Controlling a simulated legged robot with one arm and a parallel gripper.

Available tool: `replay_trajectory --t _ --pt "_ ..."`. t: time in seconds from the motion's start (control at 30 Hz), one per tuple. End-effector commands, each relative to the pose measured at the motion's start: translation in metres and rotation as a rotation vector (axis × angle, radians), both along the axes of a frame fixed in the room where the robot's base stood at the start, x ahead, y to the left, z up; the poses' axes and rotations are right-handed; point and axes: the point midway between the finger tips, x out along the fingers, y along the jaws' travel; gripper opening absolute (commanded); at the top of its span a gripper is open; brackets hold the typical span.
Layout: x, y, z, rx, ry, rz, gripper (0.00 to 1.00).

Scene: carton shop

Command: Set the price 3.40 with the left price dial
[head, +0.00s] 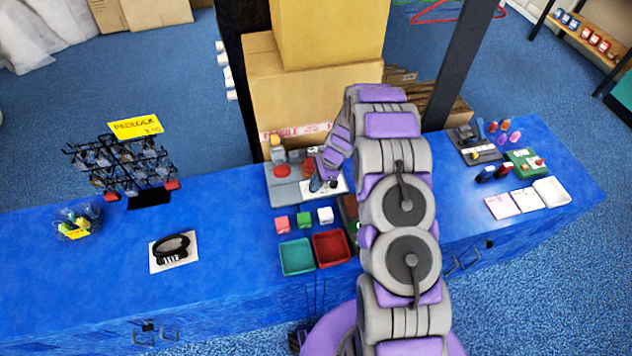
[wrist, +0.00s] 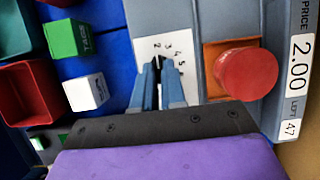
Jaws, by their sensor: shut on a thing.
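My gripper (wrist: 160,76) is down on a white scale plate (wrist: 148,45) and shut on a price dial, which is mostly hidden between the fingers. The numerals 2, 3, 4 and 5 show around the fingertips in the wrist view. I cannot read where the dial points, nor see a second dial. In the head view my gripper (head: 318,182) is over the grey labelling station (head: 286,192) at the middle of the blue counter.
A round red button (wrist: 248,74) stands close right of the fingers. Green (wrist: 76,38) and white (wrist: 86,92) blocks lie to the left. A teal tray (head: 297,257) and red tray (head: 331,249) are in front. A padlock rack (head: 120,160) stands left; cartons (head: 310,85) stand behind.

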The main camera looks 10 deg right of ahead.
Motion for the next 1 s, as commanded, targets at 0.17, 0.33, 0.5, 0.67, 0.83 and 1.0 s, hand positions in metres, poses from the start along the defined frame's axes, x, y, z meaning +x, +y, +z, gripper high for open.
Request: replay_trajectory --t 0.17,0.33,0.5,0.67,0.83,1.0 --pt "0.0009 -0.0002 0.0004 0.0 -0.002 -0.001 0.0" --pt "0.001 0.0 0.0009 0.0 -0.002 -0.006 0.0" --pt "0.0012 0.0 0.003 -0.001 -0.004 -0.05 0.0" --pt "-0.0002 0.0007 0.0049 0.0 -0.002 -0.139 0.0" --pt "-0.0024 0.0013 0.0045 0.0 0.0 -0.26 0.0" --pt "-0.0026 0.0012 0.0035 -0.001 -0.002 -0.37 0.0"
